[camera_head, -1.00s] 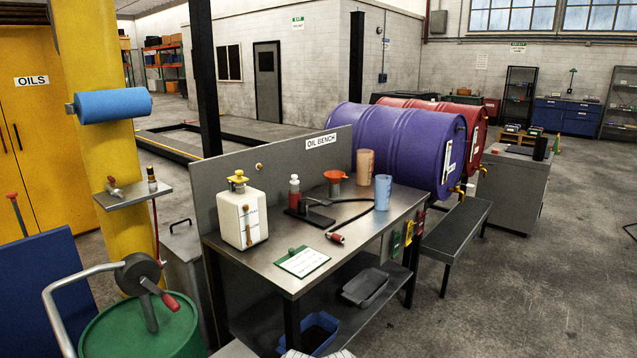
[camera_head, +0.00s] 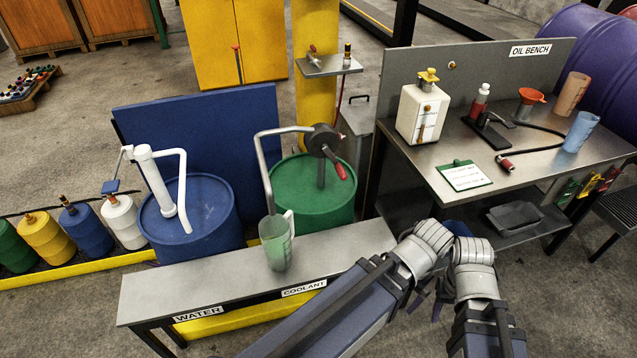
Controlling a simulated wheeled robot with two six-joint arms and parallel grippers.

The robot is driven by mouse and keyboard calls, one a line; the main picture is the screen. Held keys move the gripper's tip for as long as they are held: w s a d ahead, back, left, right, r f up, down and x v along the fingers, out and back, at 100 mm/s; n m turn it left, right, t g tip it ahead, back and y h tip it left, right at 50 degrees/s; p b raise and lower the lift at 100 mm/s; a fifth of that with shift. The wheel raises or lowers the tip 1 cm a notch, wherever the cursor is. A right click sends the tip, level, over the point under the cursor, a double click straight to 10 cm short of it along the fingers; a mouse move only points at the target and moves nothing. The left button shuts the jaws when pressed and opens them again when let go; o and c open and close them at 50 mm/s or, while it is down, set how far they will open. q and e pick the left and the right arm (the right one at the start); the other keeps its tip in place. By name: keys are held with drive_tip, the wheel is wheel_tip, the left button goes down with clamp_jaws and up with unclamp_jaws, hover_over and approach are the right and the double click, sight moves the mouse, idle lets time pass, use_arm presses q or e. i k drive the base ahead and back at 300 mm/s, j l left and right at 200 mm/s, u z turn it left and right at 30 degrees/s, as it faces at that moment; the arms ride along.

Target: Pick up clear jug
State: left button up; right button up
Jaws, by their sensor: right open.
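A clear jug (camera_head: 275,243) with a greenish tint stands upright on the narrow grey bench in the head view, behind the COOLANT label. Its handle is at its upper right. I cannot tell whether the green is liquid or the green drum showing through. My right gripper (camera_head: 429,304) is open and empty, well to the right of the jug and apart from it. Its dark fingers are small and partly hidden among my arm links. My left gripper is not in view.
The narrow bench (camera_head: 185,283) is otherwise clear. Behind it stand a blue drum (camera_head: 205,215) and a green drum (camera_head: 318,200) with a crank pump whose spout (camera_head: 263,165) comes down near the jug. The oil bench (camera_head: 400,165) holds several items at right.

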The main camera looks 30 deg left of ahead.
sight(277, 233)
drive_tip(key=k+j+u, duration=0.1)
drive_tip(key=u, duration=0.25)
drive_tip(key=k+j+u, duration=0.15)
drive_tip(key=k+u, duration=0.2)
drive_tip(key=k+j+u, duration=0.1)
drive_tip(key=u, duration=0.25)
drive_tip(key=j, duration=0.1)
